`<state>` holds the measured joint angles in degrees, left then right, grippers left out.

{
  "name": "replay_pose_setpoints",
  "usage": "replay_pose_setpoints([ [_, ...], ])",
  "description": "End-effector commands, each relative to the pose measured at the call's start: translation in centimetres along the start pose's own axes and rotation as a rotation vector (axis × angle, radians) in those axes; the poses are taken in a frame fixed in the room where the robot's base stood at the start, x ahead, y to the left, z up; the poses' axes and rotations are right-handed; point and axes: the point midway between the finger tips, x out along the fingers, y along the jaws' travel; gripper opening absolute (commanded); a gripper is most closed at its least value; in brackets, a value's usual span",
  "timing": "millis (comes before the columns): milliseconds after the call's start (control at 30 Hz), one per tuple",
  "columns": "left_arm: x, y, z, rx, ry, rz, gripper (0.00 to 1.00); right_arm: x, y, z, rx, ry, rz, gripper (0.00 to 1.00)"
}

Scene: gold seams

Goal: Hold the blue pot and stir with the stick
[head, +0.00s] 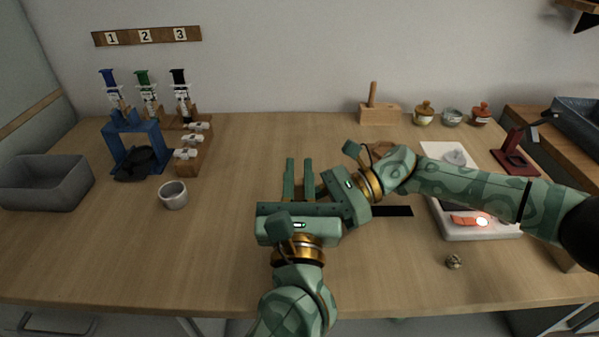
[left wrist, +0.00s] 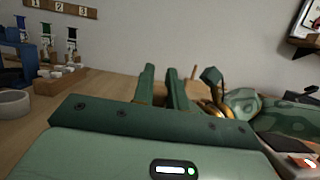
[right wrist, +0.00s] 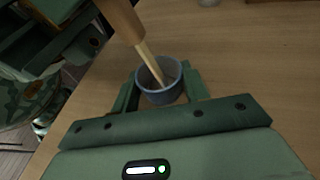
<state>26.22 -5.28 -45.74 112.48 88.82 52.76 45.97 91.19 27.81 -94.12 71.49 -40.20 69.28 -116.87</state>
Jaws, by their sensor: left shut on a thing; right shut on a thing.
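The blue pot (right wrist: 172,70) sits between the fingers of my right gripper (right wrist: 160,75) in the right wrist view, with the gripper shut on it. The stick (right wrist: 127,22) has a thick wooden handle and a paler thin end; it slants from the upper left down into the pot. My left gripper (head: 298,162) is shut on the stick; its fingers also show in the left wrist view (left wrist: 162,72), where the grip is mostly hidden.
A grey cup (head: 173,195), a blue stand (head: 137,145) and a grey bin (head: 45,182) stand at left. A white tray (head: 480,233) with a glowing orange piece lies at right, near a small lump (head: 454,261). Small jars (head: 424,114) line the back.

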Motion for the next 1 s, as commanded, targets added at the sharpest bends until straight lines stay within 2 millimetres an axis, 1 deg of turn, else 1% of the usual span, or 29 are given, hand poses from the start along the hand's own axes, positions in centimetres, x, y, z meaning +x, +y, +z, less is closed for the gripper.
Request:
replay_pose_setpoints([
  [167, 0.0, 0.0, 0.3, -0.002, 0.0, 0.0, 0.0, 0.0, 0.0, 0.0, -0.001, 0.0, -0.001, 0.32],
  [700, 0.4, 0.0, 4.1, -0.003, -0.001, 0.001, 0.0, 0.0, 0.0, 0.0, 0.0, 0.0, -0.001, 0.32],
  [833, 0.4, 0.0, 4.6, -0.001, -0.001, 0.001, 0.0, 0.0, 0.0, 0.0, 0.0, 0.0, 0.0, 0.32],
  [1000, 0.4, 0.0, 4.6, 0.0, -0.001, 0.001, 0.0, 0.0, 0.0, 0.0, 0.0, 0.0, 0.0, 0.32],
])
